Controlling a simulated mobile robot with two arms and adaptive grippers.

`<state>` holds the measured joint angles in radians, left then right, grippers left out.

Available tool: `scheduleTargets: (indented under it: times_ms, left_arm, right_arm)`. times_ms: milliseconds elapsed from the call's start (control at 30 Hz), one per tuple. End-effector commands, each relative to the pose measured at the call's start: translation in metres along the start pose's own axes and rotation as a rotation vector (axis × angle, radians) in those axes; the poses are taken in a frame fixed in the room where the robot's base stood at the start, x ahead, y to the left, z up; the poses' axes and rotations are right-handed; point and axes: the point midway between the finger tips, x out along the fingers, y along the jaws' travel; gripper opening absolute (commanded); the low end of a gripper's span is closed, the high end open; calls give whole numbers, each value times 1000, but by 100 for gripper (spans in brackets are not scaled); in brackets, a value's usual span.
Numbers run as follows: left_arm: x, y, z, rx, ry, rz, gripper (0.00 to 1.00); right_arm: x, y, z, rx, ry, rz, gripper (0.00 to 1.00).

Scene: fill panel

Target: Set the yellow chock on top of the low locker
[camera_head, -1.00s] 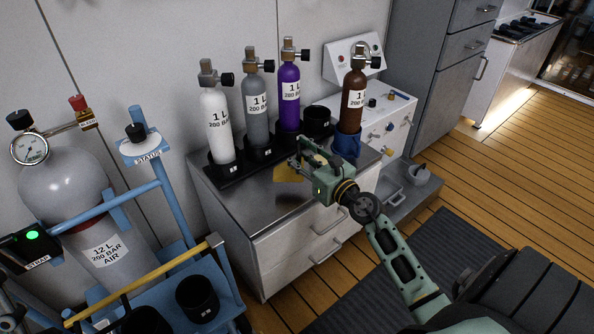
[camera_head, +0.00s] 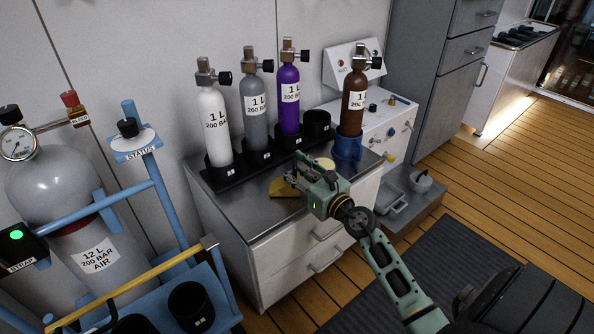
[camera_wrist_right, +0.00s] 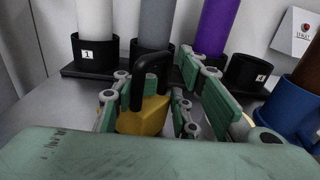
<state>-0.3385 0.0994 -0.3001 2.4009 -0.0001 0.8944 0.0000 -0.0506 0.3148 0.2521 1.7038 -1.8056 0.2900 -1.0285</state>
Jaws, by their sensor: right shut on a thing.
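The yellow chock (camera_head: 283,187) is over the steel top of the low locker (camera_head: 247,213), very close to it or touching; I cannot tell which. In the right wrist view the chock (camera_wrist_right: 146,117) has a black loop handle (camera_wrist_right: 150,72) standing up between the green fingers. My right gripper (camera_head: 294,180) is shut on the chock and hides part of it in the head view. The right gripper also shows in the right wrist view (camera_wrist_right: 160,90). My left gripper is not in view.
A black rack (camera_head: 232,172) with white, grey and purple bottles lines the locker's back. A brown bottle (camera_head: 355,98) stands in a blue holder (camera_head: 347,148) at right. A pale round object (camera_head: 325,163) lies behind my gripper. The locker top's front left is clear. A blue cart (camera_head: 150,295) stands left.

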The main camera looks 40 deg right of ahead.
Motion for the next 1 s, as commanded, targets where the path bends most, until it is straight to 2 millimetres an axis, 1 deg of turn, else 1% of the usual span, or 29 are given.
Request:
scheduleTargets:
  times_ms: [33, 300, 367, 633, 767, 867, 1000]
  left_arm:
    - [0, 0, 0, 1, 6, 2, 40]
    - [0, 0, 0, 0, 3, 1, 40]
    - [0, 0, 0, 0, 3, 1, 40]
    - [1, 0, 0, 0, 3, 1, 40]
    - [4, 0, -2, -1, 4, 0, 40]
    - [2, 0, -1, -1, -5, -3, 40]
    - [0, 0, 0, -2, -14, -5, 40]
  right_arm:
    - [0, 0, -3, 0, 1, 0, 28]
    - [0, 0, -2, 0, 1, 0, 51]
    - [0, 0, -2, 0, 1, 0, 55]
    - [0, 0, -1, 0, 1, 0, 55]
    - [-1, 0, 4, -1, 2, 0, 55]
    - [-16, 0, 1, -2, 4, 0, 55]
    - [-44, 0, 0, -2, 6, 1, 55]
